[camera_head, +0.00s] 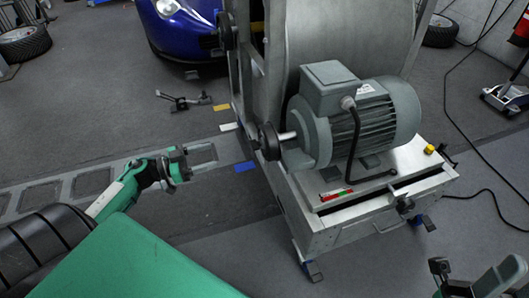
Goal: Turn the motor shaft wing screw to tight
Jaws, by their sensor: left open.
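The grey motor (360,120) sits on top of the metal dynamometer stand. Its short bright shaft (286,137) points left and ends at a dark, rounded part (268,140) against the stand's side frame. This looks like the wing screw, but its wings and turn position are too small to make out. My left gripper (181,164) is open and empty over the floor, left of the shaft end and well apart from it. My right gripper (472,283) is partly in view at the bottom right corner, apart from the stand, and its jaw state is unclear.
A blue car (185,28) stands behind. Black cables (462,125) lie on the right floor. The floor between my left gripper and the stand is clear.

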